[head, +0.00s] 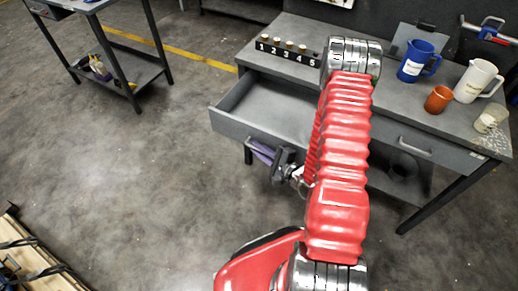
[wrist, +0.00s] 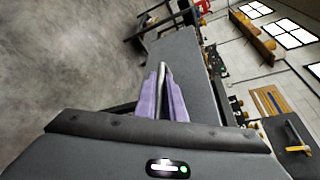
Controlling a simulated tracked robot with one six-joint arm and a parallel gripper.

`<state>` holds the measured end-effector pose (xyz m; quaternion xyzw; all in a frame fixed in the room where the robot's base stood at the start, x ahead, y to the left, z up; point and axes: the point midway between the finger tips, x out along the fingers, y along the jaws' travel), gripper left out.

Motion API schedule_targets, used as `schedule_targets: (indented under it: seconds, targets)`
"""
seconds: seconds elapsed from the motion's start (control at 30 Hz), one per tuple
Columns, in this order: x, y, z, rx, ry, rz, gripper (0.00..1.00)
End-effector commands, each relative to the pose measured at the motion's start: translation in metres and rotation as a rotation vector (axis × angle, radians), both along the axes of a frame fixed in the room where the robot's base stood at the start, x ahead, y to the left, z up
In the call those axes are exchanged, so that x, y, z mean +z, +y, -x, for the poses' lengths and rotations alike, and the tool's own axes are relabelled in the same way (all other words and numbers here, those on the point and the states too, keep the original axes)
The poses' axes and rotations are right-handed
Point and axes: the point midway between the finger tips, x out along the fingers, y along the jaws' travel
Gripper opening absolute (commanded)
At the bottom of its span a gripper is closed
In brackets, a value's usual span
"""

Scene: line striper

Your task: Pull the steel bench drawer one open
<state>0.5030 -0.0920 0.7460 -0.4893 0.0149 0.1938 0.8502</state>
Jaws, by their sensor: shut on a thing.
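The steel bench (head: 395,102) stands at the right of the head view. Its left drawer (head: 228,124) is pulled well out, and its grey inside is in view and looks empty. I cannot read a number on it. My gripper (head: 262,152) is at the front of this drawer, its purple fingers shut on the bar handle (wrist: 162,76). In the wrist view the handle runs between the two fingers, against the grey drawer front (wrist: 197,75). In the head view the fingers and my arm hide most of the handle and part of the drawer.
The bench's right drawer (head: 388,134) is shut. On the bench top are a numbered rack (head: 287,51), a blue jug (head: 416,62), an orange cup (head: 438,99) and a white jug (head: 474,82). Another table (head: 85,5) stands at the back left. The floor left of the drawer is clear.

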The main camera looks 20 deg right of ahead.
Motion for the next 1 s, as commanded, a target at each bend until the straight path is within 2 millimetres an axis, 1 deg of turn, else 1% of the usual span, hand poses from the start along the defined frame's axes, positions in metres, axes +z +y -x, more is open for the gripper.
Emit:
schedule_targets:
  seconds: [0.03, 0.1, 0.13, 0.23, 0.5, 0.67, 0.77, 1.0]
  targets:
    - [-0.005, -0.001, 0.003, -0.008, 0.016, -0.003, 0.0]
    - [-0.005, 0.0, 0.003, -0.006, 0.016, -0.004, 0.0]
    - [-0.005, 0.0, 0.003, -0.006, 0.017, -0.004, 0.1]
    - [-0.004, 0.001, 0.002, -0.002, 0.015, -0.003, 0.17]
    - [-0.002, 0.003, 0.001, 0.006, 0.007, -0.001, 0.17]
    - [0.0, 0.001, 0.006, 0.006, 0.006, -0.001, 0.17]
    - [0.001, -0.002, 0.012, 0.005, 0.005, 0.0, 0.17]
    - [0.007, -0.011, 0.037, 0.004, 0.006, -0.002, 0.17]
